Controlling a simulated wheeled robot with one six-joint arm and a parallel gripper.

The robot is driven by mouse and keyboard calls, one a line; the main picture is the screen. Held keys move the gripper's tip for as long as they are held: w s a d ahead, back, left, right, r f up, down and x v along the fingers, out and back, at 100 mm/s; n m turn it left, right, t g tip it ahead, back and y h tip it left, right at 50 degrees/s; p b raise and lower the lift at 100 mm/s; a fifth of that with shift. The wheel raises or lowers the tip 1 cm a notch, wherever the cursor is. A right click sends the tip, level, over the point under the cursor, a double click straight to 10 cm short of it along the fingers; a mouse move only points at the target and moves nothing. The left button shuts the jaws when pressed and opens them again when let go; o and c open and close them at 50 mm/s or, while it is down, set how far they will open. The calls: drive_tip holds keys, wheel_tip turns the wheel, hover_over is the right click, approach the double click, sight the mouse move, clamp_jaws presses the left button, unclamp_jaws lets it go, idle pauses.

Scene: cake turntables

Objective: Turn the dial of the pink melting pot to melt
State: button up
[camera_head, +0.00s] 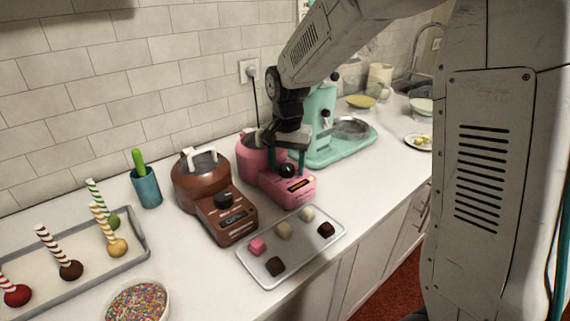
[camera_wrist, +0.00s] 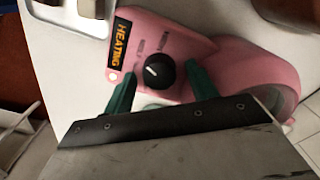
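The pink melting pot (camera_head: 298,189) stands on the white counter, between the brown pot and the mint-green mixer. Its black dial (camera_wrist: 158,73) has a white pointer mark and sits on the pink panel, beside an orange-lit "HEATING" display (camera_wrist: 120,43). The dial also shows in the head view (camera_head: 287,170). My gripper (camera_wrist: 158,84) is open, with one green finger on each side of the dial. In the wrist view a gap shows between the dial and both fingers. The small lettering by the dial is too blurred to read surely. My arm hides part of the pot.
A brown melting pot (camera_head: 215,220) stands close on the left. A tray (camera_head: 251,274) with several small sweets lies in front. The mint-green mixer (camera_head: 322,110) stands behind at right. A blue cup (camera_head: 147,188), a cake-pop tray (camera_head: 139,247) and a sprinkle bowl (camera_head: 137,303) are further left.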

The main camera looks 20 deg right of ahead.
sight(287, 166)
drive_tip(key=shift+r, duration=4)
drive_tip(key=s+d+r+n+t, duration=0.1)
drive_tip(key=s+n, duration=0.6)
drive_tip(key=s, duration=2.3)
drive_tip(key=shift+s+d+r, duration=0.15)
drive_tip(key=shift+d+r, duration=0.45)
drive_tip(key=shift+d, duration=0.1)
